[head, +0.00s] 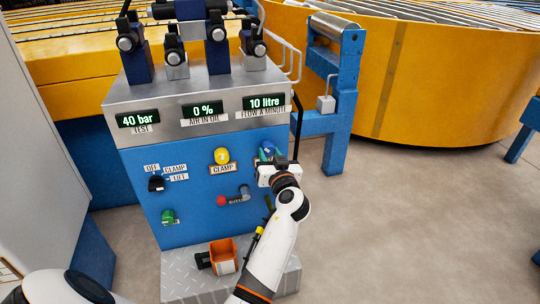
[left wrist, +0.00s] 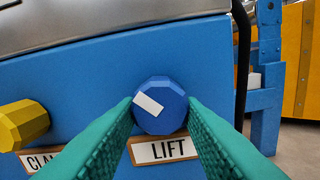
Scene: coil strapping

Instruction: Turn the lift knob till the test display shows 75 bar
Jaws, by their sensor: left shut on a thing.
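The blue lift knob (left wrist: 160,105) sits on the blue panel above the LIFT label (left wrist: 163,149). Its white mark slants toward the upper left. My left gripper (left wrist: 160,118) has its green fingers shut on the knob, one on each side. The test display (head: 138,119) at the left of the console top reads 40 bar. My right gripper is not in view.
The yellow clamp knob (head: 222,156) is left of the lift knob. Other displays read 0 % (head: 203,109) and 10 litre (head: 264,102). An orange box (head: 223,257) stands on the step.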

